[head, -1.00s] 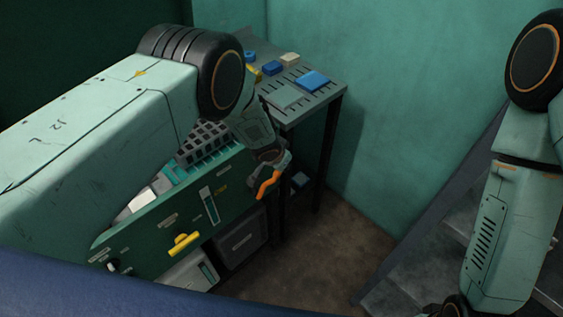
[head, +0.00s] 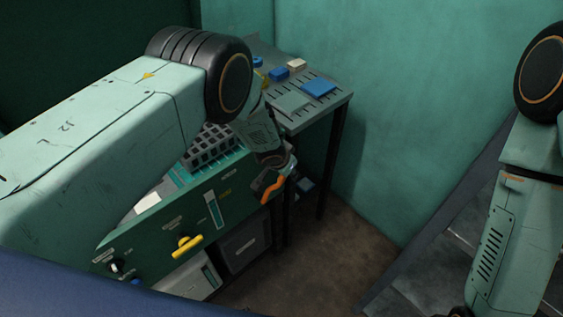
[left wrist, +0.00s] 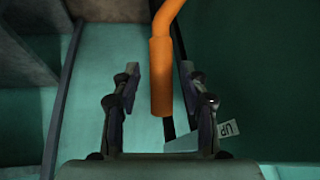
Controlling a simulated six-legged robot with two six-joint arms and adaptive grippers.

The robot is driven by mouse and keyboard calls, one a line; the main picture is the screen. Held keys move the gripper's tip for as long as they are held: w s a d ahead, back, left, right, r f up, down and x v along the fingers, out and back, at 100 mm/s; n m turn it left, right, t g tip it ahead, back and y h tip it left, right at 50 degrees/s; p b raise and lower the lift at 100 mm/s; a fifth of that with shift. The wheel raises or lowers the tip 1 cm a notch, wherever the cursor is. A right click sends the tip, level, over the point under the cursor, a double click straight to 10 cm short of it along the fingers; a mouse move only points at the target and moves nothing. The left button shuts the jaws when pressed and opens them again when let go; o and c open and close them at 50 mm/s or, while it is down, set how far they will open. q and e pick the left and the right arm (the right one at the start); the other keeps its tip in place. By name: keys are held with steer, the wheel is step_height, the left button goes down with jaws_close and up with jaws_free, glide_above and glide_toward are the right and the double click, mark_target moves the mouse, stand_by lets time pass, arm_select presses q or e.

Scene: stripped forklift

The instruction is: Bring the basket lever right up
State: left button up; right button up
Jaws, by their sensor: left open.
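The orange basket lever (head: 272,190) sticks out at the right end of the green panel. In the left wrist view the lever (left wrist: 161,75) hangs down between my left gripper's fingers, its thick grip ending near the fingertips. My left gripper (left wrist: 160,90) is open, with a gap on both sides of the lever. In the head view my left gripper (head: 272,172) is at the lever, its fingers hard to make out. My right gripper is not in view.
The green panel (head: 165,230) carries a yellow handle (head: 187,246), a slider and knobs. A dark basket (head: 210,147) is behind it. A grey table (head: 325,108) with blue blocks stands beyond, against the teal wall. The floor (head: 340,240) to the right is clear.

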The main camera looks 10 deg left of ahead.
arm_select(q)
steer(key=v, duration=1.1)
steer(key=shift+r, duration=0.25)
steer(key=shift+s+a, duration=0.1)
steer(key=shift+a, duration=0.05)
steer(key=s+a+f+n+g+b, duration=0.1)
steer(key=s+a+f+n+b, duration=0.1)
steer(key=s+a+f+b, duration=0.2)
steer(key=s+a+f+n+g+y+b, duration=0.1)
steer(key=s+a+f+b, duration=0.3)
steer(key=s+f, duration=0.7)
steer(key=s+a+f+n+g+b, duration=0.3)
steer(key=s+f+b, duration=0.5)
steer(key=s, duration=1.4)
steer(key=shift+s+a, duration=0.2)
steer(key=shift+a, duration=0.4)
